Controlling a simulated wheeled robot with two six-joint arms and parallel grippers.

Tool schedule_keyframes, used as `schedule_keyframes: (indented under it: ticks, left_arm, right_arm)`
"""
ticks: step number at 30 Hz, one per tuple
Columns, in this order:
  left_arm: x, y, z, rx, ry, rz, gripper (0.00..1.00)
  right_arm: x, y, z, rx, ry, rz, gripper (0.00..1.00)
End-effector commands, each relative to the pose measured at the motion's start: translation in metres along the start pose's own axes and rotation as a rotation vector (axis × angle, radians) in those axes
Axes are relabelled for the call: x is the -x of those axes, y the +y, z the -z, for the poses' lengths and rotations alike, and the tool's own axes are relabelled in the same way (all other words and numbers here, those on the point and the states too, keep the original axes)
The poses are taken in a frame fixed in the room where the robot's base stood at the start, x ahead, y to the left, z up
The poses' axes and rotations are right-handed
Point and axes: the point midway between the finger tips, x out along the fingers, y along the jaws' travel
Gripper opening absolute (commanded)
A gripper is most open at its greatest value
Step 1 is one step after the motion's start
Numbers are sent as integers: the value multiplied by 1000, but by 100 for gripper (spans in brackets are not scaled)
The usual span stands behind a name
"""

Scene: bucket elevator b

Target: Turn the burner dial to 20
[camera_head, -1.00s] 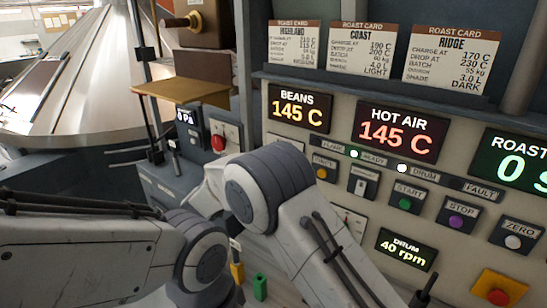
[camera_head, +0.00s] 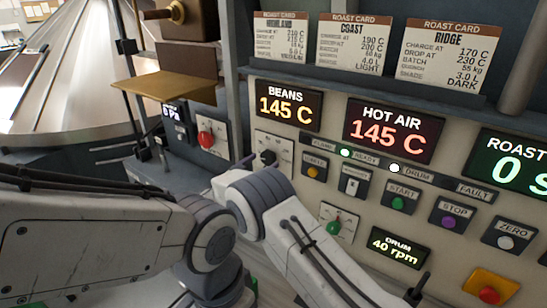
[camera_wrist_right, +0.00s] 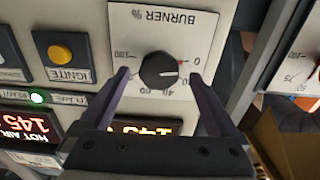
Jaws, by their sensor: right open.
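The burner dial (camera_wrist_right: 160,70) is a round black knob on a white "BURNER %" plate (camera_wrist_right: 190,25), which appears upside down in the right wrist view. The knob's white line points right, close to the 0 side, near a small red mark. In the head view, the dial (camera_head: 268,157) sits below the BEANS display, partly behind my arm. My right gripper (camera_wrist_right: 160,82) is open, one finger on each side of the knob, apparently apart from it. In the head view this gripper (camera_head: 243,163) is mostly hidden by its wrist. My left gripper is out of view.
A red knob (camera_head: 205,139) is left of the burner plate. The yellow ignite button (camera_head: 313,172), a switch (camera_head: 351,185) and a green dial (camera_head: 334,227) are to its right and below. The BEANS display (camera_head: 289,105) reads 145 C. A brown ledge (camera_head: 165,88) juts out upper left.

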Motion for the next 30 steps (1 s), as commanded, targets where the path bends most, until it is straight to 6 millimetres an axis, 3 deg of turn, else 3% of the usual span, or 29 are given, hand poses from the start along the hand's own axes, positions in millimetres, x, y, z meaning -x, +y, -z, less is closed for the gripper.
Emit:
schedule_keyframes:
  ticks: [11,18,25,30]
  left_arm:
    - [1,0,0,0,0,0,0]
    - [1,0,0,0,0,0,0]
    - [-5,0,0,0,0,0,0]
    - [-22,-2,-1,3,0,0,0]
  right_arm:
    - [-10,6,0,1,1,-2,96]
    - [-10,6,0,1,0,-3,11]
    - [-9,5,-2,-20,0,-2,11]
    - [-8,5,-5,-88,0,-1,11]
